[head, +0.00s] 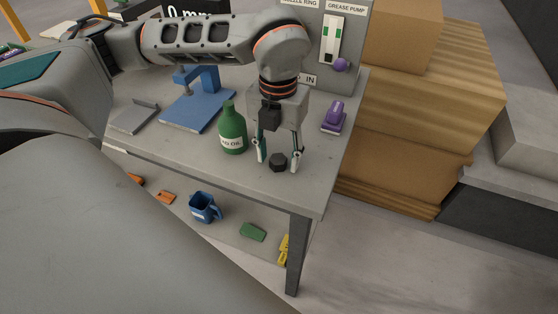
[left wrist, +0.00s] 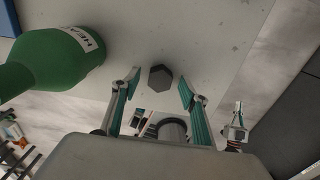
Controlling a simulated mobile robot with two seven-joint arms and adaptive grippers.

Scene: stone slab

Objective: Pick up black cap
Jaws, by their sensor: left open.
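The black cap (head: 278,162) is a small dark hexagonal piece lying on the grey table top near its front right corner. It also shows in the left wrist view (left wrist: 160,78), between and just beyond the fingertips. My left gripper (head: 279,160) points down over the cap with its fingers spread, one to each side of it. The fingers are open and empty, and I see no contact with the cap. In the left wrist view the open fingers (left wrist: 160,88) frame the cap.
A green oil bottle (head: 232,130) stands close left of my left gripper. A purple object (head: 333,117) lies to the right, and a blue stand (head: 197,105) is behind. A blue mug (head: 204,207) is on the lower shelf. Cardboard boxes (head: 415,120) stand right of the table (head: 200,155).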

